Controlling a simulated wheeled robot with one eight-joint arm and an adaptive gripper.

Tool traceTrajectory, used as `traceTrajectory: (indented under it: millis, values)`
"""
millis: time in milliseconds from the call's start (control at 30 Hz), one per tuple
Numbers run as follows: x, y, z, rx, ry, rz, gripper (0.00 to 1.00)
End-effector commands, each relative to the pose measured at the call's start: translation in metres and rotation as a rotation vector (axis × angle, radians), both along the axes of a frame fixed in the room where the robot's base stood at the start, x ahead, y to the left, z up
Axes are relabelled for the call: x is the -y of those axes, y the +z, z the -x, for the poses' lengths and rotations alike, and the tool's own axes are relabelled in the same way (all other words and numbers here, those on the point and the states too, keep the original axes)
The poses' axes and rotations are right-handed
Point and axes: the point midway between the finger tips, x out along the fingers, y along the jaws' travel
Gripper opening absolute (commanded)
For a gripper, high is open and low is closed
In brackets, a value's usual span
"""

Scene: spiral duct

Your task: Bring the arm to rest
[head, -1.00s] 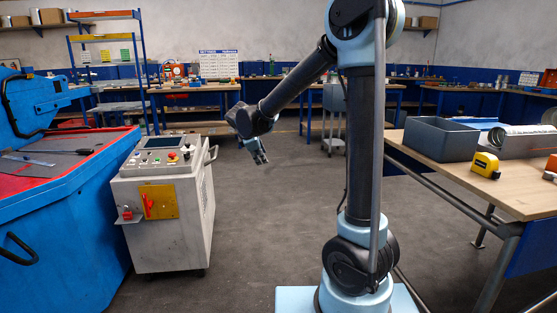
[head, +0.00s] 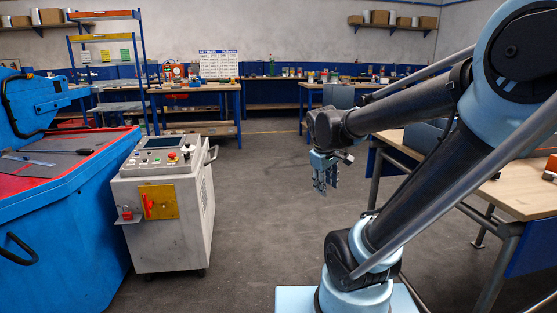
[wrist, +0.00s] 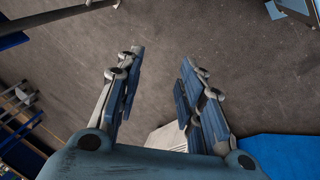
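My gripper (head: 325,188) hangs in the open space over the floor in the head view, to the right of the control cabinet, with its fingers pointing down. In the wrist view, the two fingers of my gripper (wrist: 157,90) stand apart with bare floor between their tips, so it is open and empty. My arm leans to the right at its base and then reaches back left to the wrist. It hides part of the workbench on the right.
A grey control cabinet (head: 170,215) stands left of centre, beside a large blue machine (head: 75,220). A wooden workbench (head: 520,190) is close on the right, behind my arm. Clear floor (head: 250,240) lies between. More benches and a blue shelf rack line the back.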

Motion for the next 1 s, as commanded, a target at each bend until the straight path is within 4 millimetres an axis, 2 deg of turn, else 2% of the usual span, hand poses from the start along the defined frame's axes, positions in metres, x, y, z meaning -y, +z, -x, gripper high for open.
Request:
traceTrajectory:
  millis: [33, 200, 500, 700, 1000]
  values:
    - [0.008, -0.006, 0.015, -0.004, -0.051, -0.023, 0.35]
    - [0.022, -0.025, 0.058, -0.017, -0.215, -0.107, 0.35]
    - [0.031, -0.064, 0.121, -0.036, -0.485, -0.243, 0.35]
    - [0.029, -0.079, 0.140, -0.044, -0.580, -0.291, 0.35]
    - [0.029, -0.081, 0.143, -0.045, -0.597, -0.298, 0.35]
